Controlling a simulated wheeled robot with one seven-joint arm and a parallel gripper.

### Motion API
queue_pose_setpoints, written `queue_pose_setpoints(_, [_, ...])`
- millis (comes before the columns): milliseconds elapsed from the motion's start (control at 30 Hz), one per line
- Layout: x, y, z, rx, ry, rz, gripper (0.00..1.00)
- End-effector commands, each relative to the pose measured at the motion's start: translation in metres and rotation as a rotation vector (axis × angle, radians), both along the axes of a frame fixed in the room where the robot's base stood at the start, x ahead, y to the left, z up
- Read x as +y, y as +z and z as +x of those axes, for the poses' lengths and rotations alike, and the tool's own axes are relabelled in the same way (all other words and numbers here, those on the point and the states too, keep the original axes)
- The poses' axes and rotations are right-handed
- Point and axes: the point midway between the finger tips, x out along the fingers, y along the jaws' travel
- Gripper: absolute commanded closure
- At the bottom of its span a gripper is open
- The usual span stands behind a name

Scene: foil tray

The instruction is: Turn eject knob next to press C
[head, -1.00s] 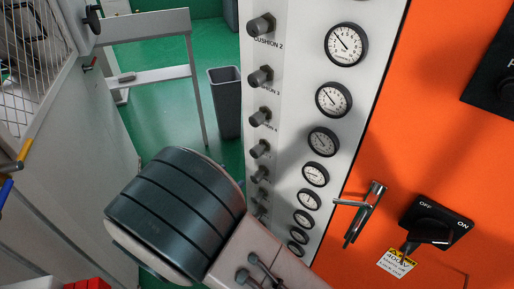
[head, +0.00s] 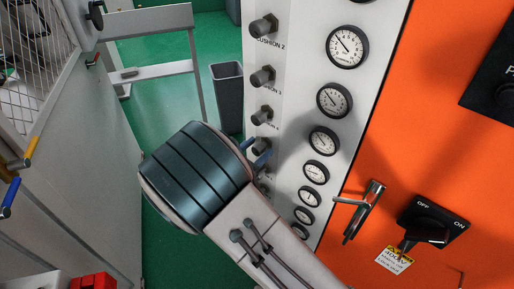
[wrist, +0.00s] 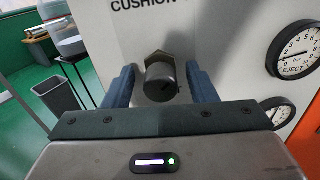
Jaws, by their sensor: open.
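A dark grey knob (wrist: 162,82) sticks out of the white panel (wrist: 215,30) in the wrist view. A partly hidden "CUSHION" label is above it; any label below it is hidden by my gripper. The round gauge (wrist: 298,50) to its right reads "EJECT". My gripper (wrist: 161,90) is open, with one blue finger on each side of the knob and small gaps visible. In the head view my gripper (head: 256,152) is at the fourth knob down (head: 262,146), which it partly covers. No "press C" marking is readable.
More knobs (head: 261,77) and gauges (head: 334,100) line the panel. An orange cabinet with a metal handle (head: 366,208) and a black OFF/ON switch (head: 430,226) stands to the right. A grey bin (head: 228,97) stands on the green floor (head: 165,100) behind.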

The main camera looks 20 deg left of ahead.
Motion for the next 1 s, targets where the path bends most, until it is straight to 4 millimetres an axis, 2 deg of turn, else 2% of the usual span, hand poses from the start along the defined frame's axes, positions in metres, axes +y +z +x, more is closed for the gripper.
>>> queue_pose_setpoints(267, [-0.001,-0.0001,0.0022,0.0,0.0,0.0,0.48])
queue_pose_setpoints(300, [-0.001,-0.0001,0.0021,0.0,0.0,0.0,0.51])
queue_pose_setpoints(400, [-0.0009,-0.0001,0.002,0.0,0.0,0.0,0.79])
queue_pose_setpoints(467, [-0.0009,0.0,0.002,0.0,0.0,0.0,0.93])
queue_pose_setpoints(767, [-0.0005,-0.0012,0.002,-0.009,0.001,0.019,0.93])
queue_pose_setpoints(1000, [-0.001,-0.0036,0.002,-0.058,0.001,0.122,0.93])
